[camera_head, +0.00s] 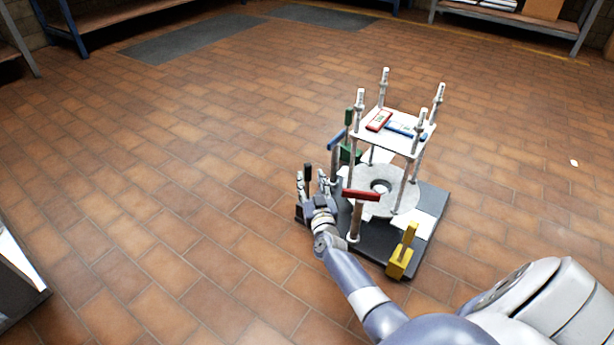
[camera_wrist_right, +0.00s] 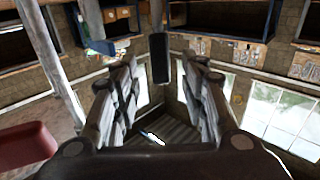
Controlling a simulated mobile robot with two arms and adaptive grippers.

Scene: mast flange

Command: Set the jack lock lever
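A flange rig stands on a dark base plate (camera_head: 375,253) on the floor. A lever with a black grip (camera_head: 308,170) stands upright at its left side. My right gripper (camera_head: 310,178) is there, open, with its fingers on either side of this lever. In the right wrist view the black grip (camera_wrist_right: 160,58) shows between and beyond the two spread fingers (camera_wrist_right: 161,75), with gaps on both sides. Which lever is the jack lock lever cannot be told for sure. My left gripper is not in view.
A red handle (camera_head: 361,195) on a post is close to the right of my gripper. A blue handle (camera_head: 337,139), a green part (camera_head: 349,154) and a yellow lever (camera_head: 402,252) are also on the rig. A white plate (camera_head: 400,137) sits above a grey ring (camera_head: 398,198). Floor at left is clear.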

